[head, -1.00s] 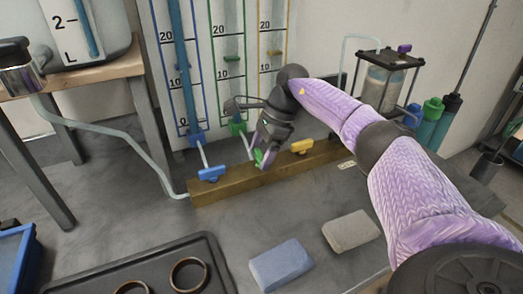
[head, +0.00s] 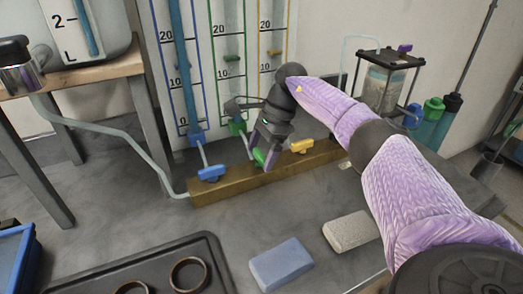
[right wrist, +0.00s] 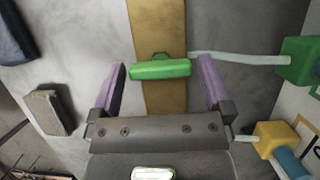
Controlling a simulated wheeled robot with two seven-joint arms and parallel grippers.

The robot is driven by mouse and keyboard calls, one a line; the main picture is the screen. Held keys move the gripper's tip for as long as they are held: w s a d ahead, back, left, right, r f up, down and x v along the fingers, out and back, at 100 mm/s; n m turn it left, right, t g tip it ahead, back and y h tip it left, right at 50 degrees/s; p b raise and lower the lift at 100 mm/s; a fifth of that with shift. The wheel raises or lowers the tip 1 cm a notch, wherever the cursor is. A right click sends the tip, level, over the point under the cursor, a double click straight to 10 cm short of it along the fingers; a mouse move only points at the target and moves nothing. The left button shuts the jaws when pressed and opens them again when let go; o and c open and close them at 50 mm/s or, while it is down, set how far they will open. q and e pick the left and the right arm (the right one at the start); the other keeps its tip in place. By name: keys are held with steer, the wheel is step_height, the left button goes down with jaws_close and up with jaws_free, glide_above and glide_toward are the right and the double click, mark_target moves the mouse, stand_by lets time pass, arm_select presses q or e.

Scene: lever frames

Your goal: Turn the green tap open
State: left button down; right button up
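The green tap's bar handle (right wrist: 160,69) lies across the wooden beam (right wrist: 160,20) in the right wrist view. In the head view only part of the green handle (head: 259,156) shows, on the beam (head: 225,187) between the blue tap (head: 211,174) and the yellow tap (head: 302,146). My right gripper (right wrist: 161,65) is open, one purple-lined finger by each end of the handle, with small visible gaps. In the head view my right gripper (head: 262,158) reaches down over the green tap and partly hides it. My left gripper is not in view.
Scaled tubes stand behind the beam; a clear hose (head: 150,155) runs to its left end. A blue block (head: 281,263) and a grey block (head: 348,231) lie in front. A dark tray (head: 218,262) with rings is at front left. A wooden bench (head: 125,65) stands left.

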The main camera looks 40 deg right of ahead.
arm_select(q)
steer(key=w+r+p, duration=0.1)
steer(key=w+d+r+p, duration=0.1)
steer(key=p, duration=0.1)
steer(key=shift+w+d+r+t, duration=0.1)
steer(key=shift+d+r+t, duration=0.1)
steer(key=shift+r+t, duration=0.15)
arm_select(e)
steer(key=v, duration=1)
